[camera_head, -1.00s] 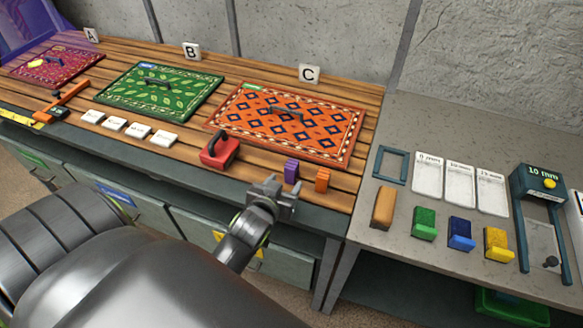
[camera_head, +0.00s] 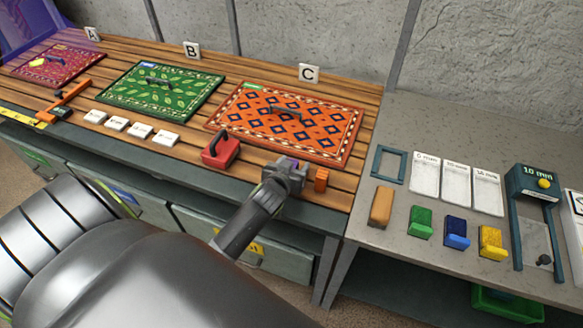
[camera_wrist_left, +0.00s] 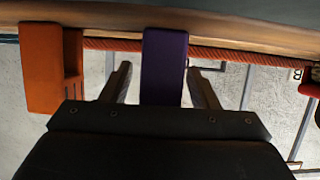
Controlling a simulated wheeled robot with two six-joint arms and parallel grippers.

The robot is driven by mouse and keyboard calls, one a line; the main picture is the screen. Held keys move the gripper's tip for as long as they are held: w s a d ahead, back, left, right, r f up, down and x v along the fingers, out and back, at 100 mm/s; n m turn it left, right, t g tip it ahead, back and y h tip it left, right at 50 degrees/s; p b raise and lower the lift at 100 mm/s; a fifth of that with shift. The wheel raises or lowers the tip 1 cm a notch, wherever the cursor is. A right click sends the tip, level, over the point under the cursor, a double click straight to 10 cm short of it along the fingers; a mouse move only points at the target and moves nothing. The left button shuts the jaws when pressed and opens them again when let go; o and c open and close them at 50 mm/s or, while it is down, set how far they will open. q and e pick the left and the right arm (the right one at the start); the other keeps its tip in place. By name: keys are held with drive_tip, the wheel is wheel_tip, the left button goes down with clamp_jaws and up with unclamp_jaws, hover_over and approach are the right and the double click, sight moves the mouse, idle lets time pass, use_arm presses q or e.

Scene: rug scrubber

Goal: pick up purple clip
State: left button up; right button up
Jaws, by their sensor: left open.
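The purple clip (camera_wrist_left: 164,66) stands upright between the two open fingers of my left gripper (camera_wrist_left: 163,85) in the left wrist view, with a gap on either side. In the head view my left gripper (camera_head: 288,172) is over the clip's place at the front of the wooden bench, and only a bit of the purple clip (camera_head: 290,162) shows. The orange clip (camera_head: 321,180) stands just right of the gripper; it is at the left in the wrist view (camera_wrist_left: 42,68). My right gripper is not in view.
A red block with a handle (camera_head: 220,150) stands left of the gripper. The orange rug C (camera_head: 345,125) lies behind it. A grey table (camera_head: 400,265) at the right holds brown, green, blue and yellow blocks.

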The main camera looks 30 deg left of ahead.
use_arm(q)
drive_tip(key=shift+c, duration=0.2)
drive_tip(key=c, duration=1)
